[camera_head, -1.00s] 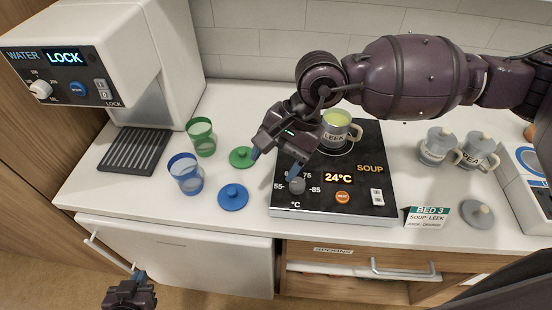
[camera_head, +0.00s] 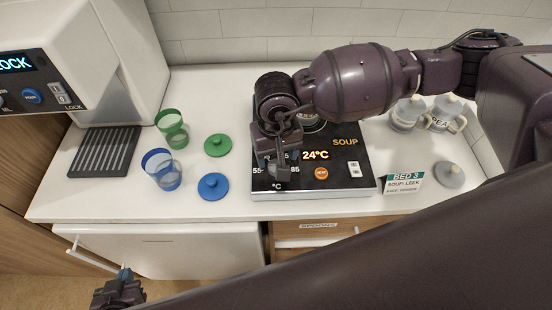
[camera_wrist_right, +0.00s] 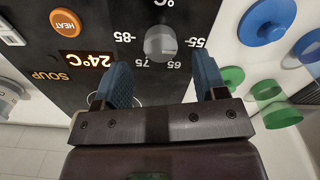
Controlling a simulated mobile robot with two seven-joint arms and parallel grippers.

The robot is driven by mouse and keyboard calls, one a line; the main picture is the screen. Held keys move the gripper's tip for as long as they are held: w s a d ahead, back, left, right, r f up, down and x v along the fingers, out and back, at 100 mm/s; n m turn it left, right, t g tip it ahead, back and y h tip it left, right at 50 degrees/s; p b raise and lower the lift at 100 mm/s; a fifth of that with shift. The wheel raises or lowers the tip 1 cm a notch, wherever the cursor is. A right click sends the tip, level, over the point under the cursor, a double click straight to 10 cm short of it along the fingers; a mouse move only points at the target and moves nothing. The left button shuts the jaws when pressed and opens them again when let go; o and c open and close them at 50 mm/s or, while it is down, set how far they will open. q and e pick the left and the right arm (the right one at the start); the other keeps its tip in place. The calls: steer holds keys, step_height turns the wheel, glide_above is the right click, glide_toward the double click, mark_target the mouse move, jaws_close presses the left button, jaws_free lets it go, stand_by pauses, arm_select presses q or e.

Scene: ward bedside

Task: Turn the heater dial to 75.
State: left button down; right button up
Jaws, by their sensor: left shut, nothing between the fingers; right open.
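The heater (camera_head: 345,181) is a black panel with a white edge on the counter. Its display (camera_head: 316,155) reads 24°C beside the word SOUP. The round grey dial (camera_wrist_right: 160,42) shows in the right wrist view, ringed by the marks 55, 65, 75 and 85; its exact setting is hard to read. My right gripper (camera_head: 278,168) hangs over the dial and largely hides it in the head view. In the wrist view its blue fingers (camera_wrist_right: 161,78) are open, spread to either side of the dial's line, with nothing between them. My left gripper (camera_head: 122,280) is shut and empty, low in front of the counter.
An orange HEAT button (camera_head: 321,173) sits right of the dial. A blue cup (camera_head: 162,170), green cup (camera_head: 173,130), blue lid (camera_head: 213,186) and green lid (camera_head: 217,145) stand left of the heater. The BED 3 card (camera_head: 403,183) and grey mugs (camera_head: 407,113) are right. My arm covers the lower right.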

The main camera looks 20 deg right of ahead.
mark_target(276, 163)
arm_select(q)
steer(key=shift+s+f, duration=0.1)
steer(key=shift+s, duration=0.15)
arm_select(e)
steer(key=shift+f, duration=1.8)
